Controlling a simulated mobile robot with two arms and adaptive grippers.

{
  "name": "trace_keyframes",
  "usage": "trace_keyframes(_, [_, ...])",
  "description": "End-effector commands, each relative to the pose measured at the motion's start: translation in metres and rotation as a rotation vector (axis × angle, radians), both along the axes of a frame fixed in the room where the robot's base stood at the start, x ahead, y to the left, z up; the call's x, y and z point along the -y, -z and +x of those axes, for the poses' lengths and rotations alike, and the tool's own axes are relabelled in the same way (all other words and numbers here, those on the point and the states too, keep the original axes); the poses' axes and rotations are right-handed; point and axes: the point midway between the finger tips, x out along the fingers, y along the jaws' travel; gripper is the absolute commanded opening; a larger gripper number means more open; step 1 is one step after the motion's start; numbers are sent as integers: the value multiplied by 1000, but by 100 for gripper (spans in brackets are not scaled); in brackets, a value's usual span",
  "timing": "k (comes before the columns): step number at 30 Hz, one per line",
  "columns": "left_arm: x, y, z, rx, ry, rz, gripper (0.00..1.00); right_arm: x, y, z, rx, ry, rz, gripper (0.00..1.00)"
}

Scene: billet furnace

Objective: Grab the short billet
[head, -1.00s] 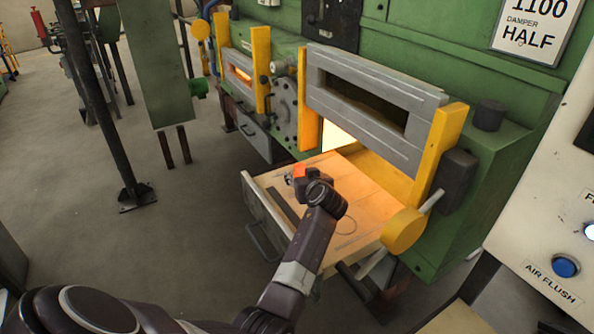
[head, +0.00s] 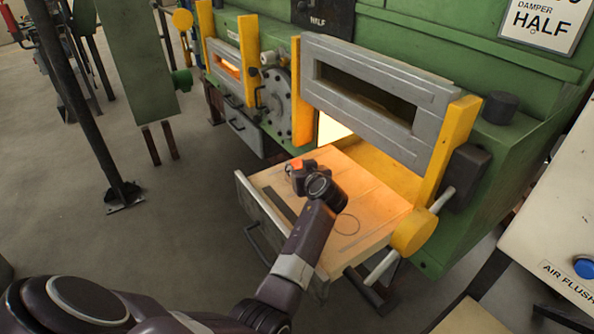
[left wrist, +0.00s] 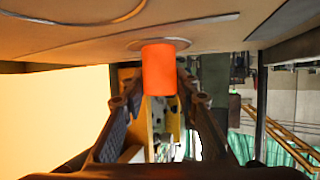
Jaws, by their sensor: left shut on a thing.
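The short billet (head: 297,164) glows orange-red and shows as a small patch at the tip of my left gripper (head: 304,177) in the head view. In the left wrist view the billet (left wrist: 160,70) is an upright cylinder between the two fingers of my left gripper (left wrist: 161,88), which is shut on it. One end of the billet is at a round mark on the pale shelf surface (left wrist: 75,50). I cannot tell whether it touches the surface or is slightly clear of it. My right gripper is not in view.
The pale shelf (head: 365,195) sticks out below the glowing furnace opening (head: 333,129). A grey door frame (head: 375,95) with yellow side posts stands above it. A yellow round weight (head: 413,232) is at the shelf's right. Open floor (head: 175,225) lies to the left.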

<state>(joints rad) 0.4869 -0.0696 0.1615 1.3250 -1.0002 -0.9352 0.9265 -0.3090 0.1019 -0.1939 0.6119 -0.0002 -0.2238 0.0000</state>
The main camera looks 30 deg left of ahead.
Motion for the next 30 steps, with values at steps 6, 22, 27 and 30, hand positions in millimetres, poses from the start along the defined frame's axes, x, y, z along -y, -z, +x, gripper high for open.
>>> trace_keyframes(6, [-1, 5, -2, -8, -3, -4, 0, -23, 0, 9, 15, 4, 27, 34])
trace_keyframes(22, [0, -8, -1, -3, -3, -4, 0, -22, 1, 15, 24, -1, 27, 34])
trace_keyframes(27, [0, -37, 0, 5, -2, -3, 0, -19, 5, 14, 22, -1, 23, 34])
trace_keyframes(30, [-1, -61, 0, 7, -3, -2, 0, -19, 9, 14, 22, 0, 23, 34])
